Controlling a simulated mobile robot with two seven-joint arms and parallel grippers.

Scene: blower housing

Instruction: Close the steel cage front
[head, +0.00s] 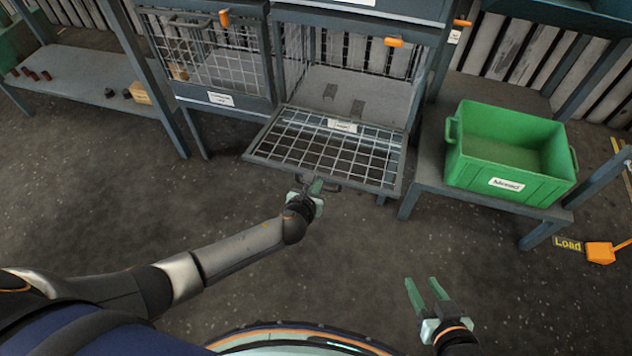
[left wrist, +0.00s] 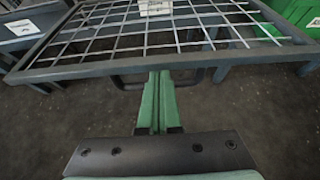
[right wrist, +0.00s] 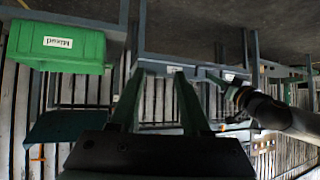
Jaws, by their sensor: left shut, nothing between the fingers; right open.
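The steel cage front (head: 330,150) is a wire-mesh panel in a grey frame with a white label. It hangs open, folded down and out from the cage (head: 370,92). Its dark handle (head: 322,185) is on the outer edge. My left gripper (head: 318,186) is shut and empty at this handle; in the left wrist view the closed fingers (left wrist: 158,75) reach the handle bar (left wrist: 195,76) from below. I cannot tell whether they touch it. My right gripper (head: 427,290) is open and empty, low over the floor, well away from the panel.
A second mesh cage front (head: 212,60) stands upright to the left, with an orange latch. A green bin (head: 515,150) sits on a low bench at right. Another bench (head: 85,85) with small parts is at far left. The floor before the panel is clear.

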